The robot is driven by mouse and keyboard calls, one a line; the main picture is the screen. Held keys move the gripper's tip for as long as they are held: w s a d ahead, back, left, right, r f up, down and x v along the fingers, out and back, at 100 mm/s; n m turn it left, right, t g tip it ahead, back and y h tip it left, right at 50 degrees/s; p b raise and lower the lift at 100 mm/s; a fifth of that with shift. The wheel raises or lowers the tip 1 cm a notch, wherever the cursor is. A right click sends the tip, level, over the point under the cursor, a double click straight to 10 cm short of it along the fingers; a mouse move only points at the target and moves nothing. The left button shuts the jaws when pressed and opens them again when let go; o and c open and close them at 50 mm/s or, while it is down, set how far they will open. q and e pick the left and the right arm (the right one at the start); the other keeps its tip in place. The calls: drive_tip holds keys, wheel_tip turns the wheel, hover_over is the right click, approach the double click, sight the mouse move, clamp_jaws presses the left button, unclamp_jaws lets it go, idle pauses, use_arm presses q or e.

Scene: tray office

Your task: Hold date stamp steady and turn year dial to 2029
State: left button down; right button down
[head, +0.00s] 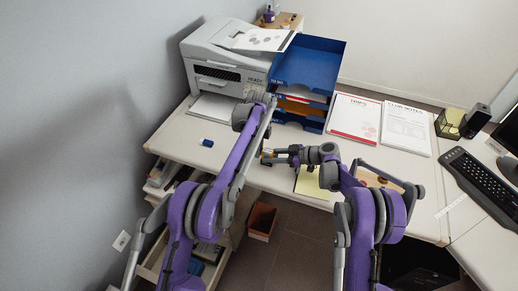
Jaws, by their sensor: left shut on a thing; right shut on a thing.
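A small dark and tan object (267,155), which I take to be the date stamp, is near the desk's front edge, between my two grippers. Its year dial is too small to read. My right gripper (275,154) reaches in from the right, level and shut on the stamp's right side. My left arm comes up from the lower left and bends at a grey joint above the stamp. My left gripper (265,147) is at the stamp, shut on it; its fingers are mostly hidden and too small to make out. I cannot tell whether the stamp touches the desk.
A yellow note pad (308,184) lies beside my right wrist. The printer (225,68), blue trays (308,66) and papers (354,119) stand behind. A keyboard (484,180) is at right, a brown bin (262,221) below.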

use_arm(q)
drive_tip(key=shift+s+a+f+t+h, duration=0.15)
drive_tip(key=shift+t+h, duration=0.1)
drive_tip(key=shift+t, duration=0.7)
drive_tip(key=shift+s+d+r+t+h, duration=0.1)
drive_tip(key=shift+s+t+h, duration=0.15)
drive_tip(key=shift+t, duration=0.75)
drive_tip(key=shift+s+a+f+t+h, duration=0.1)
drive_tip(key=shift+t+h, duration=0.2)
drive_tip(key=shift+t, duration=0.65)
drive_tip(key=c, duration=0.7)
unclamp_jaws()
drive_tip(key=shift+o, duration=0.2)
drive_tip(key=shift+s, duration=0.1)
drive_tip(key=v, duration=1.2)
